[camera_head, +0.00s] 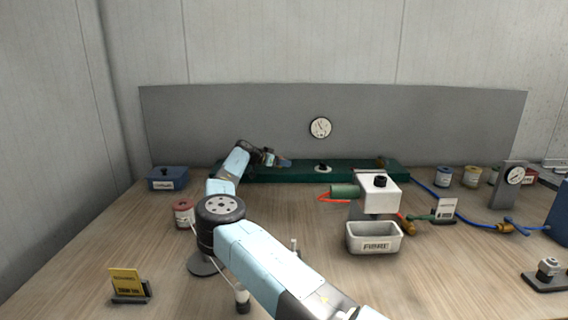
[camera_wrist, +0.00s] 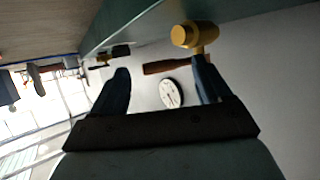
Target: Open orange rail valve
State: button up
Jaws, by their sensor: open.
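The rail valve shows in the wrist view as a brass cylinder (camera_wrist: 195,35) with a dark orange-brown lever (camera_wrist: 168,67) extending left from its stem. It sits against the green rail (camera_wrist: 135,22). My gripper (camera_wrist: 160,85) is open, and the lever appears across the gap between its fingers. The right finger overlaps the stem in the picture; I cannot tell whether it touches. In the head view, my gripper (camera_head: 279,161) is at the left part of the green rail (camera_head: 345,174), and I cannot make out this valve there.
A round gauge (camera_head: 320,128) hangs on the grey back panel. A black knob (camera_head: 322,167) stands mid-rail. A white box unit (camera_head: 379,194) with a green cylinder and a fibre tray (camera_head: 374,238) stand right of my arm. A blue box (camera_head: 167,178) is at the left.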

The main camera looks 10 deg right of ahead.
jog(key=shift+a+r, duration=0.1)
jog(key=shift+s+a+r, duration=0.1)
jog(key=shift+s+a, duration=0.05)
jog(key=shift+a, duration=0.1)
jog(key=v, duration=1.2)
jog(key=shift+s+a, duration=0.3)
jog(key=shift+s, duration=0.05)
